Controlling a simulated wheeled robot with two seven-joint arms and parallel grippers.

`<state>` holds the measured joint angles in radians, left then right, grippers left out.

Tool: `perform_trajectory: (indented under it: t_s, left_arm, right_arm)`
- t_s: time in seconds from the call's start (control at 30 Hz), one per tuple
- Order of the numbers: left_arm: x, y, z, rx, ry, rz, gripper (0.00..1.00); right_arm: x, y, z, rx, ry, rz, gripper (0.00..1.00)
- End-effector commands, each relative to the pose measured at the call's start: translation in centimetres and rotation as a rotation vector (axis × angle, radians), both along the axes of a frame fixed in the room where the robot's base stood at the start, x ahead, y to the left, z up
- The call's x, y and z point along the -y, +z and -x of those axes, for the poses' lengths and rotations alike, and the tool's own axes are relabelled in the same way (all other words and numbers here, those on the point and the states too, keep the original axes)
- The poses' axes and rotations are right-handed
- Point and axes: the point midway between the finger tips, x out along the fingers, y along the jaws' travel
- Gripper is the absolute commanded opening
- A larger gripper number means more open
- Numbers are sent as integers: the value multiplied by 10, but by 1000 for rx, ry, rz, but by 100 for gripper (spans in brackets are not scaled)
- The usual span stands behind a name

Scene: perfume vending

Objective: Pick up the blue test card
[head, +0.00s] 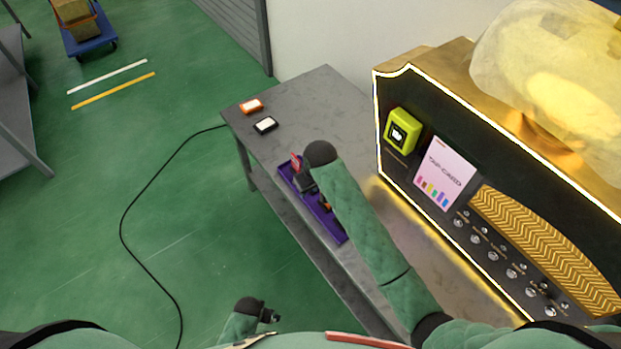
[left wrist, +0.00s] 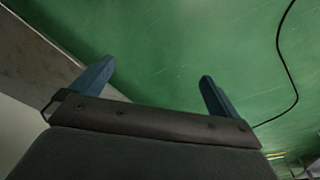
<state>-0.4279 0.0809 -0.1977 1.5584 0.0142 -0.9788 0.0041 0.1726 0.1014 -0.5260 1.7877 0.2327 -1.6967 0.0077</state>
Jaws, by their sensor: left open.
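A purple tray (head: 332,225) lies along the near edge of the grey table. My right gripper (head: 308,186) is over this tray; its forearm and wrist hide part of the tray. A small red card-like piece (head: 296,160) shows beside the right gripper, and a bit of orange (head: 325,207) shows in the tray. I cannot make out a blue card in either view. Whether the right jaws are shut cannot be seen. My left gripper (head: 270,316) is low near my body, away from the table. In the left wrist view its fingers (left wrist: 156,88) are apart with nothing between them.
An orange-and-white box (head: 251,106) and a black-and-white box (head: 265,125) stand at the table's far left end. A black machine with a yellow-green reader (head: 402,131) and a poster (head: 444,174) stands at right. A black cable (head: 124,213) crosses the green floor.

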Motion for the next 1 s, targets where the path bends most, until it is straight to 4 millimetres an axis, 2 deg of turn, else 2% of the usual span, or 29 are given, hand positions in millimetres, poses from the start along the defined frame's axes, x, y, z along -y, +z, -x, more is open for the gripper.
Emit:
perform_trajectory:
  t_s: [0.03, 0.13, 0.3, 0.4, 0.6, 1.0]
  left_arm:
    - [-5, -10, 7, -3, 0, -6, 100]
    - [-14, -37, 20, 6, 0, -13, 100]
    - [-28, -77, 46, 26, -1, -21, 100]
    - [-35, -92, 58, 38, -1, -23, 100]
    - [-42, -107, 70, 51, -2, -25, 100]
    - [-52, -122, 88, 59, -8, -32, 100]
  right_arm:
    - [-2, 10, -15, -6, 11, 18, 33]
    - [-5, 12, -37, -30, 29, 50, 33]
    - [-5, 11, -62, -81, 49, 101, 33]
    - [-3, 9, -72, -103, 55, 124, 33]
    - [-1, 5, -82, -125, 60, 146, 33]
    - [1, -24, -81, -128, 59, 147, 33]
